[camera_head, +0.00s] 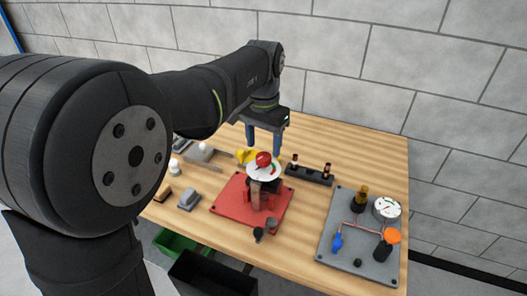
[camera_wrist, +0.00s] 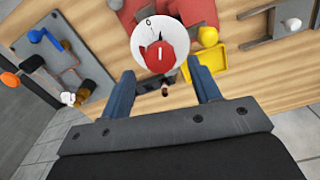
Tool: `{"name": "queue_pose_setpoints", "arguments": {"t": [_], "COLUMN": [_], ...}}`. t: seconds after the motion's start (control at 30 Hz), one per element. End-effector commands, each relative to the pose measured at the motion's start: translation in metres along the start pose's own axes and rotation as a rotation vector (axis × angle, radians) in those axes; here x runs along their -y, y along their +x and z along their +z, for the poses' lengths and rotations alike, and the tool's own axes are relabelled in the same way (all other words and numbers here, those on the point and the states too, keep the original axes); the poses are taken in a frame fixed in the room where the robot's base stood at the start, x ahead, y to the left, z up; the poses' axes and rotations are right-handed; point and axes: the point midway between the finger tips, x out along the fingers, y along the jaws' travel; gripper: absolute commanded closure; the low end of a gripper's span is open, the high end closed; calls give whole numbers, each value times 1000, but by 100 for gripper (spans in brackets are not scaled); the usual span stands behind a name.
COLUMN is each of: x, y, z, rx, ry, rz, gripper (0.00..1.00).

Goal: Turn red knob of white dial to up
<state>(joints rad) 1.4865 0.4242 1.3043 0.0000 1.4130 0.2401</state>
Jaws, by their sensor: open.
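The white dial (camera_head: 264,174) is a round white disc on a stand above the red base plate (camera_head: 228,205). Its red knob (camera_head: 263,158) sits at its centre. In the wrist view the dial (camera_wrist: 143,34) is at top centre, with a "0" and dark marks on its face. The red knob (camera_wrist: 160,58) there shows a small white line, close to upright in that view. My gripper (camera_head: 264,149) is above the knob with its blue fingers apart. In the wrist view my gripper (camera_wrist: 160,69) is open and empty, one finger towards each side of the knob, with no contact visible.
A grey board (camera_head: 345,258) with copper tube, a blue handle (camera_head: 337,241), an orange knob (camera_head: 393,236) and a white gauge (camera_head: 387,207) lies at right. A dark rack (camera_head: 310,175) and yellow tray (camera_wrist: 214,64) are near the dial. A black bin (camera_head: 210,275) is in front.

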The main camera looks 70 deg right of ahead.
Motion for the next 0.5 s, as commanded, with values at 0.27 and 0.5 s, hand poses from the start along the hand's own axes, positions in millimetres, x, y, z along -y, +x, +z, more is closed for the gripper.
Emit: {"name": "queue_pose_setpoints", "arguments": {"t": [0.27, 0.5], "x": [0, 0], "y": [30, 33], "z": [0, 0], "rx": [0, 0], "ry": [0, 0], "rz": [0, 0], "gripper": [43, 43]}}
